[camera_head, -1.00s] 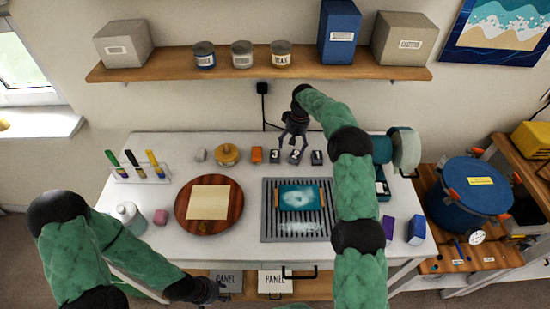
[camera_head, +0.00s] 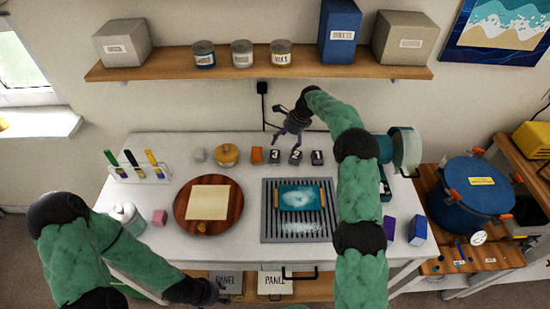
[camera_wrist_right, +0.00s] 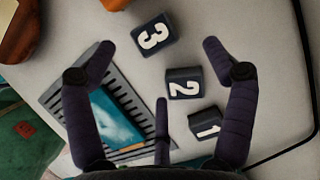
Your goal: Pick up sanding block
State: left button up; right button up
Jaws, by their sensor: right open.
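Three dark blocks numbered 3 (camera_head: 274,156), 2 (camera_head: 295,157) and 1 (camera_head: 317,157) stand in a row near the back of the white table. An orange block (camera_head: 256,155), a small grey block (camera_head: 200,154) and a pink block (camera_head: 159,217) are also on the table. I cannot tell which one is the sanding block. My right gripper (camera_head: 288,138) is open and empty above the back of the table, near block 3. In the right wrist view, its spread fingers (camera_wrist_right: 158,48) frame blocks 3 and 2. My left gripper (camera_head: 213,291) is low at the table's front edge; its jaws are unclear.
A round wooden board (camera_head: 229,214) bears a pale panel (camera_head: 208,202). A round wooden-lidded pot (camera_head: 227,155), a marker rack (camera_head: 141,175) and a white bottle (camera_head: 129,218) stand left. A blue pot (camera_head: 470,200) is at the right.

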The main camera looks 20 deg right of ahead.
aim_at(275, 155)
jog(key=shift+x, duration=1.3)
jog(key=a+f, duration=0.1)
jog(key=a+f+b, duration=0.1)
jog(key=f, duration=0.1)
jog(key=shift+s+a+f, duration=0.1)
jog(key=shift+s+f, duration=0.05)
jog(key=shift+f, duration=0.15)
jog(key=shift+a+f, duration=0.1)
jog(key=shift+f, duration=0.3)
jog(key=c, duration=1.3)
